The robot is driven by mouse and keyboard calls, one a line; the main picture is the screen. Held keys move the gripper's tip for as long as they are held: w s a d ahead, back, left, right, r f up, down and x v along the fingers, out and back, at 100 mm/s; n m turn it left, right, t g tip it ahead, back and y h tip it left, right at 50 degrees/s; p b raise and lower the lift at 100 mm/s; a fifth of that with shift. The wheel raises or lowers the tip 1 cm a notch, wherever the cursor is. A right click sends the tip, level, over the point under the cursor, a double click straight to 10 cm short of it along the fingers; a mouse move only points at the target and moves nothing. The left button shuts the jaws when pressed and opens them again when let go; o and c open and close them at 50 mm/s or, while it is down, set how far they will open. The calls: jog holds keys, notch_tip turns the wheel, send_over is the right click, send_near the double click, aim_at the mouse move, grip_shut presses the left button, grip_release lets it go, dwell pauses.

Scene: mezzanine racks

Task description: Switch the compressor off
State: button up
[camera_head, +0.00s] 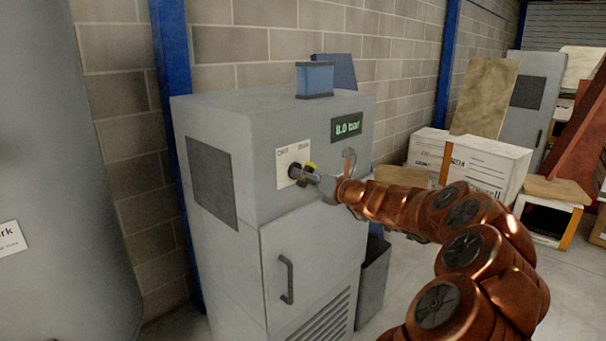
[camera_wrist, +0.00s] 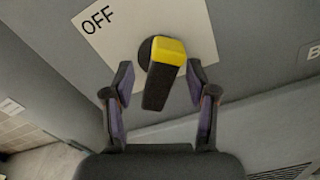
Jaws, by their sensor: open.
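The compressor (camera_head: 224,253) is a grey cabinet against the block wall, with a lit display (camera_head: 347,127) reading 8.0 bar. A pale switch plate (camera_head: 284,163) on its front carries labels; OFF is at the left. The rotary switch knob (camera_wrist: 164,73) is black with a yellow end, and the yellow end (camera_head: 310,167) also shows in the head view. In the wrist view the yellow end lies away from the OFF label. My gripper (camera_wrist: 161,80) is open with its fingers on either side of the knob. I cannot tell whether they touch it.
A blue container (camera_head: 314,79) stands on top of the cabinet. A door handle (camera_head: 287,279) sticks out below the switch. A dark bin (camera_head: 374,285) stands at the cabinet's right side. White boxes (camera_head: 468,163) and a wooden stool (camera_head: 553,190) are farther right.

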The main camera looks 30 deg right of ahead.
jog(key=shift+x, duration=0.8)
